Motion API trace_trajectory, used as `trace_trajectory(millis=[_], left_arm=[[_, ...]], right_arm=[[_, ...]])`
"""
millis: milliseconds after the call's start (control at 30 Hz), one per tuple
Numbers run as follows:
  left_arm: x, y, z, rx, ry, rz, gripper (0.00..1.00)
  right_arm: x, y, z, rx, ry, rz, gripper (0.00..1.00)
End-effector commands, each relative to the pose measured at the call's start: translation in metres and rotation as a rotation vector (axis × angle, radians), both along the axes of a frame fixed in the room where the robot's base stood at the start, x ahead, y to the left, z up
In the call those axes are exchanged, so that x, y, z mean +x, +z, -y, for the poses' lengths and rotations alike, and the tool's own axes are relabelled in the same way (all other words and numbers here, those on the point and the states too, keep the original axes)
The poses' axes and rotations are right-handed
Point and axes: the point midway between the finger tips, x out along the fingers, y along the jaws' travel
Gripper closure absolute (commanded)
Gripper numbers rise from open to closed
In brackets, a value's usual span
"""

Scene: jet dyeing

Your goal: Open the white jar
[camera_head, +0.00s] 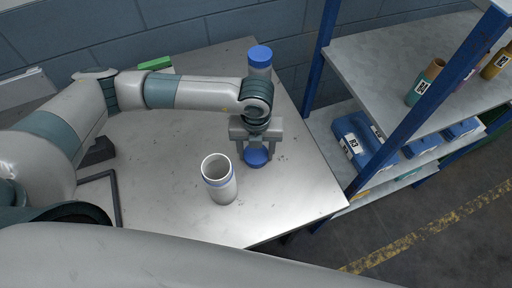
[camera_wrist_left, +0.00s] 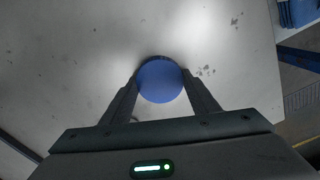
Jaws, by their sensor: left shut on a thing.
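The white jar (camera_head: 219,181) stands upright on the grey table with its mouth open and a thin blue band below the rim. My left gripper (camera_head: 255,154) is to the right of the jar and a little behind it, pointing down. It is shut on a round blue lid (camera_head: 257,158), which also shows between the fingers in the left wrist view (camera_wrist_left: 160,81). The lid is apart from the jar; I cannot tell whether it touches the table. My right gripper does not show.
A second white jar with a blue lid (camera_head: 260,57) stands behind my left wrist. The table (camera_head: 290,190) is clear at its front right. A blue-framed shelf (camera_head: 395,140) with blue bins (camera_head: 356,140) and bottles (camera_head: 427,82) stands to the right. A dark frame (camera_head: 116,200) lies at left.

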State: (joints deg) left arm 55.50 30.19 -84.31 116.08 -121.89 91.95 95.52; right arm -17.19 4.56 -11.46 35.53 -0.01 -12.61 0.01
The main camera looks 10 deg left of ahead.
Motion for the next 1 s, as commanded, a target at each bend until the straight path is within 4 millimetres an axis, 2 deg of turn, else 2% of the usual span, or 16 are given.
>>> trace_trajectory(millis=[367, 400, 467, 933, 1000], left_arm=[[0.0, -0.0047, 0.0002, 0.0, 0.0, 0.0, 0.72], [0.0001, -0.0032, 0.0002, 0.0, 0.0, 0.0, 0.38], [0.0, -0.0029, 0.0002, 0.0, 0.0, 0.0, 0.27], [0.0005, 0.0019, 0.0002, -0.001, 0.0, 0.001, 0.27], [0.0009, 0.0051, 0.0006, -0.002, 0.0, 0.001, 0.27]], right_arm=[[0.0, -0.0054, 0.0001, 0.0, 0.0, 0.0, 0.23], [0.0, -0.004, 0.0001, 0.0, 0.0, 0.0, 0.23], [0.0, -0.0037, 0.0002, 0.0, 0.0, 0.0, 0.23], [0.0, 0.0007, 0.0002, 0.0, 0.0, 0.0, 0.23], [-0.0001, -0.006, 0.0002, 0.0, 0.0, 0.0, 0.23]])
